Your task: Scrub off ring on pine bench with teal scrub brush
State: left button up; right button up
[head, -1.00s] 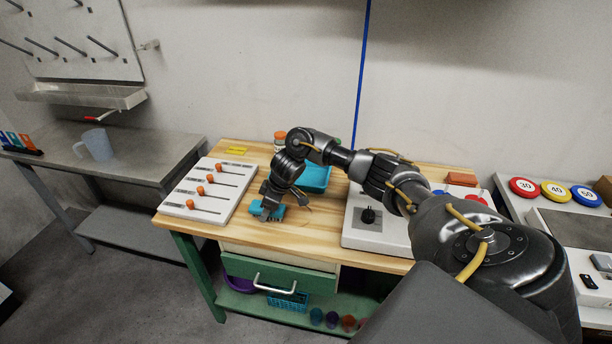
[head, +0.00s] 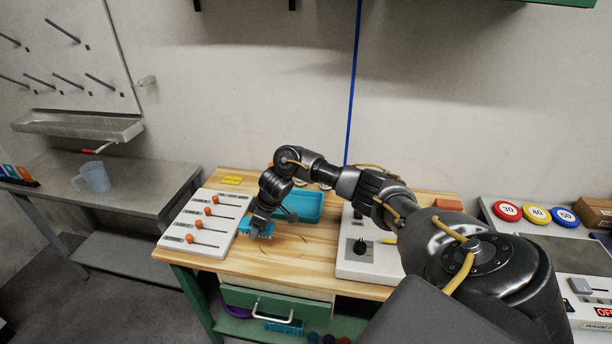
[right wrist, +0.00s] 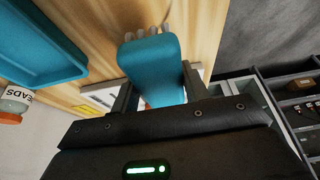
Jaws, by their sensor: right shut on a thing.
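My right gripper (head: 262,218) is shut on the teal scrub brush (head: 255,230), low over the pine bench (head: 232,268). In the right wrist view the teal brush (right wrist: 152,62) sits between the two fingers, with pale bristles at its far end. I cannot tell whether the bristles touch the wood. A faint ring mark (head: 282,246) shows on the bench just right of the brush. My left gripper is not in view.
The white slider panel (head: 205,222) with orange knobs stands close left of the brush. A teal tray (head: 305,206) lies behind, also in the right wrist view (right wrist: 40,45). A white box with a black knob (head: 360,246) stands right. Bare wood lies between.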

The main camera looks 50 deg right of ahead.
jog(key=shift+r+p, duration=0.35)
jog(key=shift+r, duration=0.25)
jog(key=shift+a, duration=0.1)
jog(key=s+a+r+n+b, duration=0.2)
jog(key=a+r+b, duration=0.2)
jog(key=a+r, duration=0.55)
jog(key=s+a+n+g+y+b, duration=0.1)
jog(key=s+a, duration=0.4)
jog(key=s, duration=1)
jog(key=shift+a+f+n+b, duration=0.25)
jog(key=shift+f+n+b, duration=0.25)
jog(key=shift+b, duration=0.55)
